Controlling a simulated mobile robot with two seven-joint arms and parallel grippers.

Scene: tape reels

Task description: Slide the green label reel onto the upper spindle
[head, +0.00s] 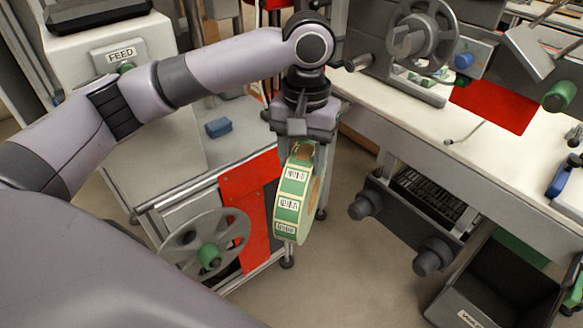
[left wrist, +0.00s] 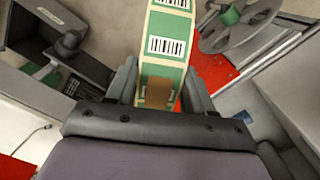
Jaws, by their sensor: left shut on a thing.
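The green label reel (head: 293,200), with white barcode labels on its rim, hangs from my left gripper (head: 301,150), clear of the floor and the machines. The left gripper is shut on its rim. In the left wrist view the reel (left wrist: 166,46) sits between the two fingers (left wrist: 160,92). Two dark round spindle ends show under the right bench: a higher one (head: 365,205) and a lower one (head: 433,257), both without a reel. I cannot tell for sure which is the upper spindle. My right gripper is not in view.
A grey flanged wheel with a green hub (head: 210,257) stands at the lower left, by a red panel (head: 243,208). A black bin (head: 500,290) is at the lower right. The white bench (head: 440,135) carries machinery. Open floor (head: 350,262) lies between.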

